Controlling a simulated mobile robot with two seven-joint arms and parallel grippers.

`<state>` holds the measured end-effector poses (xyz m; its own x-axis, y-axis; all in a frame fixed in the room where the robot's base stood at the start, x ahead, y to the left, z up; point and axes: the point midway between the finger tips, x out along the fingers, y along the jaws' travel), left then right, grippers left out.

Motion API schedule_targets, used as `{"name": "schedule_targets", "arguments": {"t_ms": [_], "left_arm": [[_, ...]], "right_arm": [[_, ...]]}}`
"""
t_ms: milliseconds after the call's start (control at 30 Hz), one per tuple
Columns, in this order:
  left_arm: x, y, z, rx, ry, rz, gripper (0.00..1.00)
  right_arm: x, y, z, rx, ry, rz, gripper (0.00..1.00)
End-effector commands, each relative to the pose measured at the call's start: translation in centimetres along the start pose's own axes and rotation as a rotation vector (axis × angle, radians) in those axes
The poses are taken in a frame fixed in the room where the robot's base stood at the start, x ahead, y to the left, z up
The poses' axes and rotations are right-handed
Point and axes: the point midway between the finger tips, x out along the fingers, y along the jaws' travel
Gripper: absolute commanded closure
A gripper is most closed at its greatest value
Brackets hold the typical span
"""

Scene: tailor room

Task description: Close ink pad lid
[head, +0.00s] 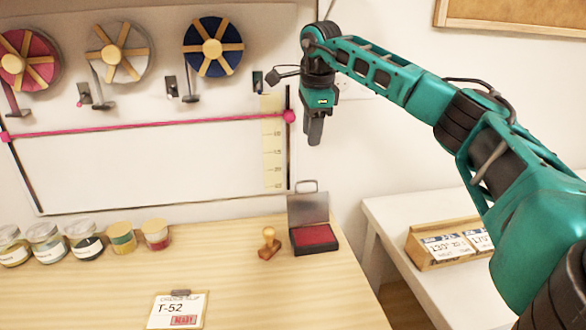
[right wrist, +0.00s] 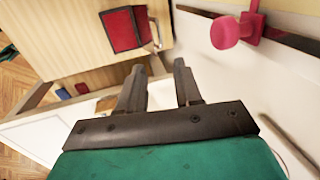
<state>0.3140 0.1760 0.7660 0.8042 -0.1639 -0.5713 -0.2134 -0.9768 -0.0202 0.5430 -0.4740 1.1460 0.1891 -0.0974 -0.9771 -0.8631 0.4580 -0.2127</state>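The ink pad (head: 314,238) lies on the right part of the wooden table, a dark case with a red pad. Its grey lid (head: 308,207) stands up, open, at the back edge, with a wire loop on top. In the right wrist view the red pad (right wrist: 122,31) shows at the top, with the lid edge-on beside it. My right gripper (head: 315,138) hangs above and behind the ink pad, apart from it. In the right wrist view its two fingers (right wrist: 158,82) are spread with nothing between them. My left gripper is not in view.
A wooden stamp (head: 269,244) stands just left of the ink pad. A clipboard card (head: 176,310) lies at the front. Several jars (head: 84,241) line the left back. A wall board with ribbon spools (head: 213,47) and a pink ribbon is behind. A white side table (head: 400,215) stands right.

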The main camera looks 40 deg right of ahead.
Motion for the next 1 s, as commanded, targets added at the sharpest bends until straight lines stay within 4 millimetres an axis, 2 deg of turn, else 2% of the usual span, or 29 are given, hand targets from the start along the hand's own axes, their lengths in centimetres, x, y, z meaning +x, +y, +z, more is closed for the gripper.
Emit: {"name": "schedule_targets", "arguments": {"t_ms": [167,500,633,800,1000], "left_arm": [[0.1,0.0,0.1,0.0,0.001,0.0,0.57],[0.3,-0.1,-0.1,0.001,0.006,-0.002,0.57],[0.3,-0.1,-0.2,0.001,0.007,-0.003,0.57],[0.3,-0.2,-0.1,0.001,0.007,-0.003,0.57],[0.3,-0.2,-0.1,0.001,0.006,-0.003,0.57]], "right_arm": [[1.7,0.0,-0.2,0.0,0.008,0.003,0.66],[8.7,0.1,-0.2,0.001,0.006,0.004,0.66],[10.8,0.1,-0.1,0.001,0.004,0.002,0.66],[12.4,0.1,-0.1,0.0,0.004,0.002,0.66],[12.8,0.0,-0.1,0.0,0.002,-0.001,0.66]]}}
